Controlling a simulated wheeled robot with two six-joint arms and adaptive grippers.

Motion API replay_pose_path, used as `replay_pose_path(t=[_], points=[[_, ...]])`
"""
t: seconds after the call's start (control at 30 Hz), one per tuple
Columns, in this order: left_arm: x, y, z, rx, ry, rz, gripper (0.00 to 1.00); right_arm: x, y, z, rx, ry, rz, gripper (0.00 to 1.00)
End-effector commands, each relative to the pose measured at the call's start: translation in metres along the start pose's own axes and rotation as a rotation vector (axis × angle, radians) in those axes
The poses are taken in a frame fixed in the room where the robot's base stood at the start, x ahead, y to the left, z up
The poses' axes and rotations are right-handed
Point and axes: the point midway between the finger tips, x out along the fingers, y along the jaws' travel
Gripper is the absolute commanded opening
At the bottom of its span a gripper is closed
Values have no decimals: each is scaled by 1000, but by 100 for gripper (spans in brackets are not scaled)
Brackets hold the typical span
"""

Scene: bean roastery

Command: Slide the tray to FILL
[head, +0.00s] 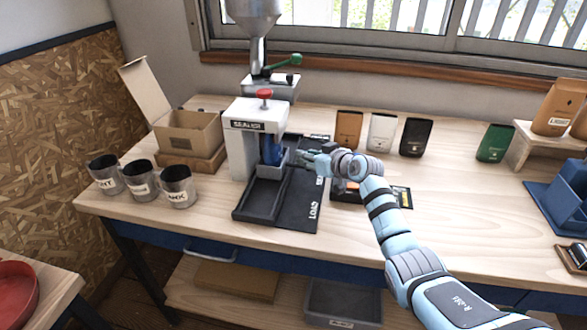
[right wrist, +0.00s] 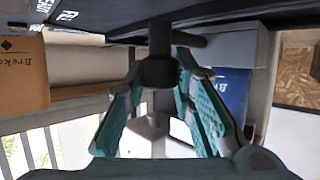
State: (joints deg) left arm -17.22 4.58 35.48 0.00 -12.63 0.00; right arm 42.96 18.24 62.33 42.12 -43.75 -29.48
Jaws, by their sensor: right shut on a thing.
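The dark grey tray (head: 262,208) sits on a black base (head: 305,195) on the bench, its rear part beside the white sealer (head: 243,150). LOAD is printed at the base's front; the label farther back is partly hidden by my arm. A blue thing (head: 271,153) stands at the tray's rear under the sealer; it also shows in the right wrist view (right wrist: 231,92). My right gripper (head: 306,159) reaches in from the right. In the right wrist view its fingers are shut on a black knob (right wrist: 160,71), apparently the tray's handle. My left gripper is not in view.
A hopper (head: 257,22) with a green lever (head: 285,62) stands behind the sealer. Three dark canisters (head: 143,184) and an open carton (head: 187,131) are at left. Brown, white and black pouches (head: 381,131) stand behind my arm. The right bench middle is clear.

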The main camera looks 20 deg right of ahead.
Motion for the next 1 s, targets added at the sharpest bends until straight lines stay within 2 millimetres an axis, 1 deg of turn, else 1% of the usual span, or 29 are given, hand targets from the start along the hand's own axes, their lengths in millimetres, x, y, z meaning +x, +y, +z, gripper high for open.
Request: replay_pose_path(t=[0.23,0.27,0.3,0.37,0.4,0.67,0.77,0.87,0.97,1.0], points=[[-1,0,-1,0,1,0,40,0,1,0,-1,-3,2,0],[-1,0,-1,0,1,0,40,0,1,0,-1,-3,1,26],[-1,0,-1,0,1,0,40,0,0,0,-1,-3,1,32],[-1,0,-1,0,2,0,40,0,0,0,-1,-3,0,42],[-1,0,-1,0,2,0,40,0,0,0,-1,-3,0,44],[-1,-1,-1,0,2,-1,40,1,-2,-1,-2,-2,-2,44],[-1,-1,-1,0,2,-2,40,-5,-1,-1,-2,-1,-1,44],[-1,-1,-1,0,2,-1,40,-20,-1,-1,-6,0,0,44],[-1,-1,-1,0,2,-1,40,-45,0,0,-7,-1,0,44],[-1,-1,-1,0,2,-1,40,-57,0,0,-8,-2,1,44]])
